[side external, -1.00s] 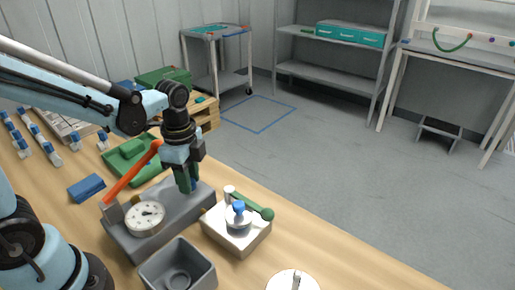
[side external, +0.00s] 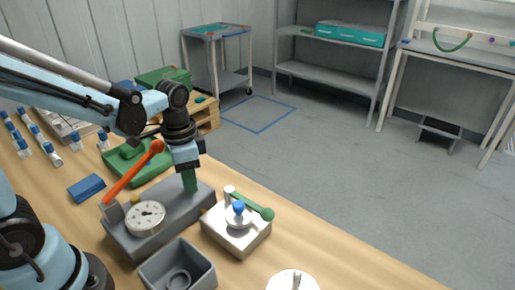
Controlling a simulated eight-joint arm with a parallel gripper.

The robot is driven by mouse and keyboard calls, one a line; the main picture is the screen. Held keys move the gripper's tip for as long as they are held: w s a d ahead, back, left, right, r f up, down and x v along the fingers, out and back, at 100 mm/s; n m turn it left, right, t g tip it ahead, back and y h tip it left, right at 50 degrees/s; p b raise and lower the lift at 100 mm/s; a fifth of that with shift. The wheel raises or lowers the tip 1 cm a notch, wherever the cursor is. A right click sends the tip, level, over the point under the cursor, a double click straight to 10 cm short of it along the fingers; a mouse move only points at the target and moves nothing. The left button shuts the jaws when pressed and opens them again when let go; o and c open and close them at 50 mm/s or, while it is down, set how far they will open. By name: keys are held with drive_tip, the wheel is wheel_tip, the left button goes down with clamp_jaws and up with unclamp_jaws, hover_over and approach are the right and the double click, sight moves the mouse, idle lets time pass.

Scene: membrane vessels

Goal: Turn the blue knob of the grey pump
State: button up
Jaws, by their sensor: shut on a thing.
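The grey pump (side external: 165,220) sits on the wooden bench, with a round white dial gauge (side external: 146,216) and a long orange-red lever (side external: 132,172) on its left part. My gripper (side external: 190,187) points down over the pump's far right part, its green fingers low at the top of the pump. The fingers are shut on the blue knob, which they hide in this view. How far the knob is turned cannot be seen.
A white block (side external: 236,243) with another blue knob (side external: 239,207) and a green-handled lever (side external: 254,206) stands close on the right. A grey open box (side external: 177,254) is in front. A green tray (side external: 118,168) and a blue block (side external: 86,188) lie to the left.

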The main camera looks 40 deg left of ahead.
idle(0.5)
drive_tip(key=o, duration=1.1)
drive_tip(key=shift+c, duration=0.2)
drive_tip(key=shift+r, duration=0.15)
wheel_tip(320, 180, up, 12)
